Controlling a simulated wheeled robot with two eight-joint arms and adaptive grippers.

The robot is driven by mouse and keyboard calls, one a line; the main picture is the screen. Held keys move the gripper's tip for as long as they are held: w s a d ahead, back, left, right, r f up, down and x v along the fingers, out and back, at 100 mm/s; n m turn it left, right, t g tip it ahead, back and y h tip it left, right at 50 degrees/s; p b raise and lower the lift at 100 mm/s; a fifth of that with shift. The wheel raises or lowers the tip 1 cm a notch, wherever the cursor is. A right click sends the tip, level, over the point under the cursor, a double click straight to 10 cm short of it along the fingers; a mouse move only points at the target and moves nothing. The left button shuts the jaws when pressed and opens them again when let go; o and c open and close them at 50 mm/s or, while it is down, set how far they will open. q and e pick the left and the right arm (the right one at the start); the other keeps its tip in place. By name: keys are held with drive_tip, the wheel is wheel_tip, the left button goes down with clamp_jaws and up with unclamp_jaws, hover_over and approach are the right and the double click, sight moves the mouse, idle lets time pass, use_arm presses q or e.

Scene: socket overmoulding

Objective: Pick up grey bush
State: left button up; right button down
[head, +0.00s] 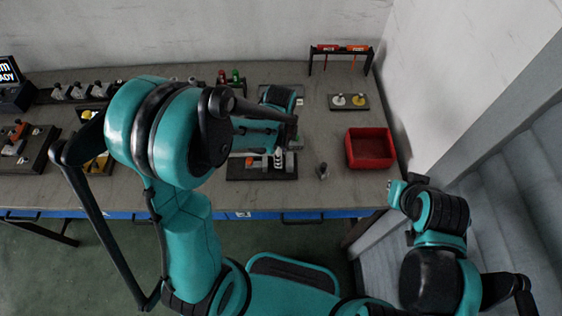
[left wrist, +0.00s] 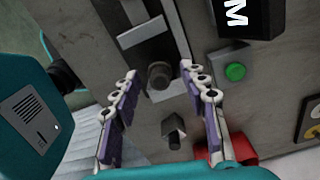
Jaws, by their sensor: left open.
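My left gripper (left wrist: 158,95) is open, with purple-padded fingers spread apart in the left wrist view. A dark grey round part (left wrist: 160,75) shows between and beyond the fingertips, at a metal fixture (left wrist: 150,45); I see no contact. A second small grey part (left wrist: 173,130) stands on the table nearer the gripper's base; it also seems to show in the head view (head: 322,171), left of the red bin. I cannot tell for certain which one is the grey bush. In the head view my left arm largely hides its gripper. My right gripper cannot be made out.
The red bin (head: 370,147) stands right of the fixture's black base (head: 235,170). A green button (left wrist: 235,72) sits beside the fixture. A rack (head: 340,50) with red and orange tools and a dark tray (head: 348,102) stand behind.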

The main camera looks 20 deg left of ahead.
use_arm(q)
drive_tip(key=shift+c, duration=0.3)
clamp_jaws()
drive_tip(key=shift+r, duration=0.1)
